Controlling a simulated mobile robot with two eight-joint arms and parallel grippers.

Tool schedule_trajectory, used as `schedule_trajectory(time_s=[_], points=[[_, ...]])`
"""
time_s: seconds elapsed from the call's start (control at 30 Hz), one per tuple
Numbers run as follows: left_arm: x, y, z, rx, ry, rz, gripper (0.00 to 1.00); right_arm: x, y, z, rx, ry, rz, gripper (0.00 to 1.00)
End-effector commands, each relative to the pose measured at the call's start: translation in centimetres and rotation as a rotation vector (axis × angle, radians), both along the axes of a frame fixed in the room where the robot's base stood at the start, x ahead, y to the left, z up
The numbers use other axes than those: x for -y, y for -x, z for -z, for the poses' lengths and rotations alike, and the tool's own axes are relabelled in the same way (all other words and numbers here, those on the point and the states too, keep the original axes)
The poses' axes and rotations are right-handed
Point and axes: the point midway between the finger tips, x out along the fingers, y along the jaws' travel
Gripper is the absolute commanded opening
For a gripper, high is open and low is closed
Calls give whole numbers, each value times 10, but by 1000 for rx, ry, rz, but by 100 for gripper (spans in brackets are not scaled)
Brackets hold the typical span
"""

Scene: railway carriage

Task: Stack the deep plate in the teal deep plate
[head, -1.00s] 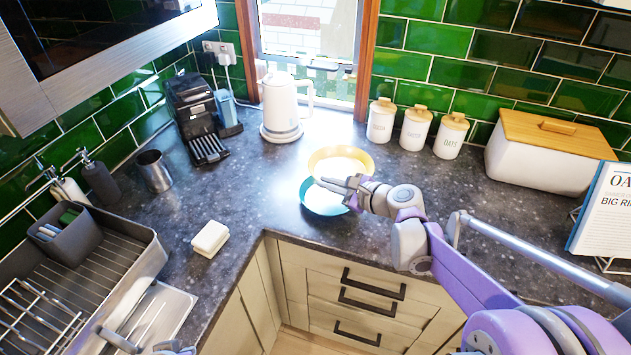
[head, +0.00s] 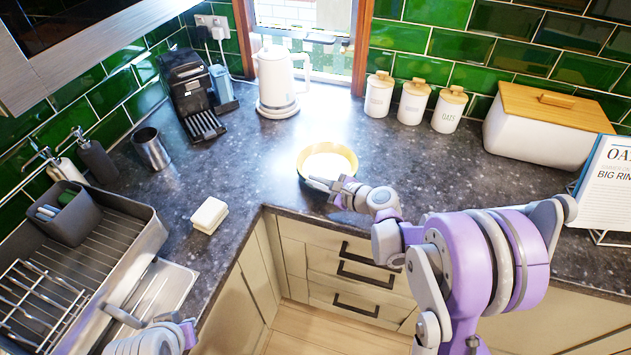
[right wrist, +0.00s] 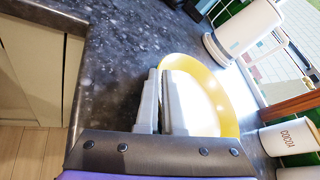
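The yellow deep plate (head: 350,158) is on the dark worktop near the corner, upright and roughly level. It fills the middle of the right wrist view (right wrist: 232,112). The teal deep plate does not show in either view now; I cannot see what lies beneath the yellow one. My right gripper (head: 320,185) is at the plate's near rim. In the right wrist view its two fingers (right wrist: 160,78) are close together with the rim between them. Only part of my left arm shows at the bottom left of the head view; its gripper is out of view.
A white kettle (head: 278,85) stands behind the plate. White canisters (head: 412,103) and a bread bin (head: 545,130) stand to the right. White sponges (head: 209,215) lie to the left, near the sink rack (head: 100,245). The worktop around the plate is clear.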

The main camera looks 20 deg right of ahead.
Motion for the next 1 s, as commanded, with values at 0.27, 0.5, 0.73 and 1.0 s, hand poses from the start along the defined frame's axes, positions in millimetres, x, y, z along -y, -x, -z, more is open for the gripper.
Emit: schedule_trajectory(time_s=[0.27, 0.5, 0.73, 1.0], points=[[0, 2, 4, -3, 0, 0, 0, 0, 0, 3, 0, 0, 0, 0], [0, 2, 5, -4, 0, 0, 0, 0, 0, 4, 0, 1, -1, 32], [0, 2, 5, -4, 0, 0, 0, 0, 0, 5, -1, 2, -3, 35], [0, 1, 2, -2, 0, 0, 0, 8, 13, -5, -2, 2, 1, 35]])
